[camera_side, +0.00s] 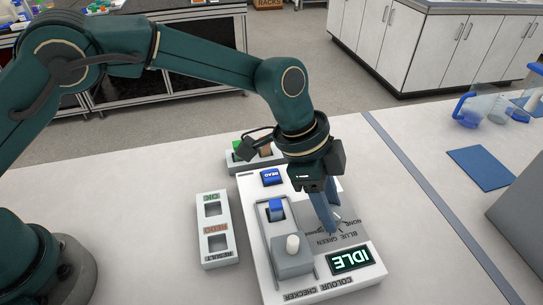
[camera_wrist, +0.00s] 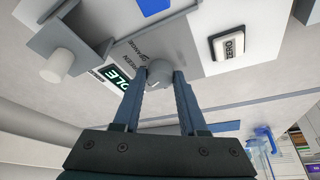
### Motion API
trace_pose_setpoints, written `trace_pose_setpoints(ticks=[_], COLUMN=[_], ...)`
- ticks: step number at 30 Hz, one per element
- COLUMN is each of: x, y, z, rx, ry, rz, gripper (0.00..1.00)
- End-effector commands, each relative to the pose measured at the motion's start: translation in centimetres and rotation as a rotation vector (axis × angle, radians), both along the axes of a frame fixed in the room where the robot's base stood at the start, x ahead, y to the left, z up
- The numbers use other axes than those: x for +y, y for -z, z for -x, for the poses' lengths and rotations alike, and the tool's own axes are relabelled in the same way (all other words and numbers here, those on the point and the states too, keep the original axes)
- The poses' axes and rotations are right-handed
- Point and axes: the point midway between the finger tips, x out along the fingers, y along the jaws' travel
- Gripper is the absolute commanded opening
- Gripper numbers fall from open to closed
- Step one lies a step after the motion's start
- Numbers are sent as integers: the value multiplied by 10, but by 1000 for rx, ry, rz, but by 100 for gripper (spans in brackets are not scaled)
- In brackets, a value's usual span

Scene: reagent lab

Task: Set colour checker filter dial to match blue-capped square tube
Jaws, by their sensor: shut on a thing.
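The colour checker (camera_side: 283,283) is a white box lying on the bench, with its display (camera_side: 352,260) reading IDLE. My gripper (camera_side: 332,226) points down at its filter dial. In the wrist view the grey round dial (camera_wrist: 160,72) sits between the fingertips of my gripper (camera_wrist: 161,78), which are shut on it. Labels NONE, BLUE and GREEN show beside the dial in the side view; the dial's pointer setting is too small to tell. A blue-capped tube (camera_side: 276,206) sits in the checker's slot. Its body is hidden.
A grey sliding lid (camera_side: 292,263) with a white knob (camera_side: 292,243) is next to the slot. A results tray (camera_side: 218,251) stands left. A rack (camera_side: 240,165) holds green- and orange-brown-topped tubes.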

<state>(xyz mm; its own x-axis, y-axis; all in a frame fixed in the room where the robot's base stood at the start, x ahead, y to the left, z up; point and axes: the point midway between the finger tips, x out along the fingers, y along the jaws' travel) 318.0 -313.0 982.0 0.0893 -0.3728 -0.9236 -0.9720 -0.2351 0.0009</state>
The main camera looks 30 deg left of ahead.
Motion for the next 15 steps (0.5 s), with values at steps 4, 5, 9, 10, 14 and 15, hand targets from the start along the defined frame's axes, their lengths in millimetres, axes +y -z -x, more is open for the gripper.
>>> trace_pose_setpoints(ticks=[4,5,9,10,14,15], x=[0,0,0,0,0,0], y=[0,0,0,0,0,0], z=[0,0,-1,-1,-1,-1], rx=[-1,0,-2,-2,-2,-2], ry=[31,35,44,44,44,44], rz=[-1,-1,-1,-1,-1,-1], gripper=[0,0,0,0,0,0])
